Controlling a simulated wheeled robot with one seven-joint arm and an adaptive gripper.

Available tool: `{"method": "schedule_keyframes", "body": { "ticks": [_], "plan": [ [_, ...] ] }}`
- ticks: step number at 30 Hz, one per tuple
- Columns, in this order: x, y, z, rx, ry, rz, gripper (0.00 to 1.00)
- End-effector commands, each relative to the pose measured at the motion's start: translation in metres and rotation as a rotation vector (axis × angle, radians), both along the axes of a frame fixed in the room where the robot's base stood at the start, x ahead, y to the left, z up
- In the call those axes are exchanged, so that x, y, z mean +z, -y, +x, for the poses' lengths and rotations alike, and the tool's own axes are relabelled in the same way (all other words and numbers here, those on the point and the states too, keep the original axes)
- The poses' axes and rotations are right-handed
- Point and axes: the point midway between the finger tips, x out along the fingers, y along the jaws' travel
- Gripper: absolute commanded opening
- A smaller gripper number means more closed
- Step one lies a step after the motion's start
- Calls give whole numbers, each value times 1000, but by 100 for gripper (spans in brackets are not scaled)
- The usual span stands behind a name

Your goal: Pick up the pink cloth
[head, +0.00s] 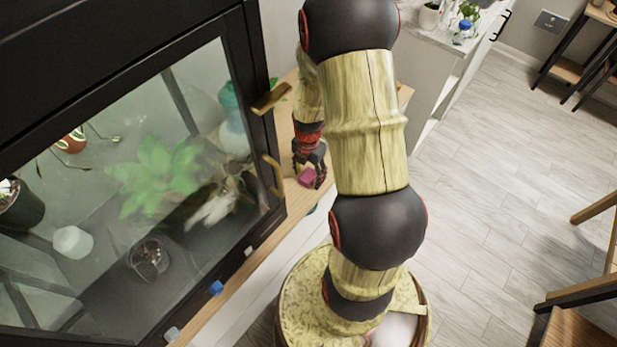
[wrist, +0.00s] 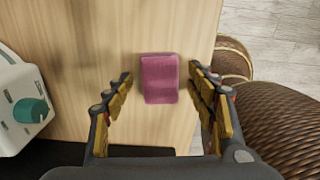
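The pink cloth (wrist: 160,79) is a small folded block lying on a light wooden surface (wrist: 85,40), near that surface's right edge in the wrist view. It also shows in the head view (head: 307,178), partly hidden by my gripper (head: 310,160). In the wrist view my gripper (wrist: 162,88) is open, with one finger on each side of the cloth. A gap shows between the cloth and each finger. I cannot tell how high the fingertips are above the surface.
A white device with a teal knob (wrist: 30,110) stands left of the cloth. Woven baskets (wrist: 285,125) are at the right, past the surface's edge. In the head view a black-framed glass cabinet (head: 150,190) stands close left of my arm. Open floor (head: 480,190) lies to the right.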

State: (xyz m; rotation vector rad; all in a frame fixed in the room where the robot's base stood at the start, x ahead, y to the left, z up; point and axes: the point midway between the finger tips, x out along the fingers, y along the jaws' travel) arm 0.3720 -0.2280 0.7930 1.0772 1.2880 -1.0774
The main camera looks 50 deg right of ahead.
Motion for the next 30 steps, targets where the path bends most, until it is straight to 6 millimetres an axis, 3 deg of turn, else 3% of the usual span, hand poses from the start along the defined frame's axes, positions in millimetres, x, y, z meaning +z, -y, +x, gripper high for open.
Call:
{"method": "schedule_keyframes", "body": {
  "ticks": [19, 26, 30],
  "plan": [
    [0, 0, 0, 0, 0, 0, 18],
    [1, 0, 0, 0, 0, 0, 18],
    [16, 1, 1, 0, 2, -2, 18]
  ]
}}
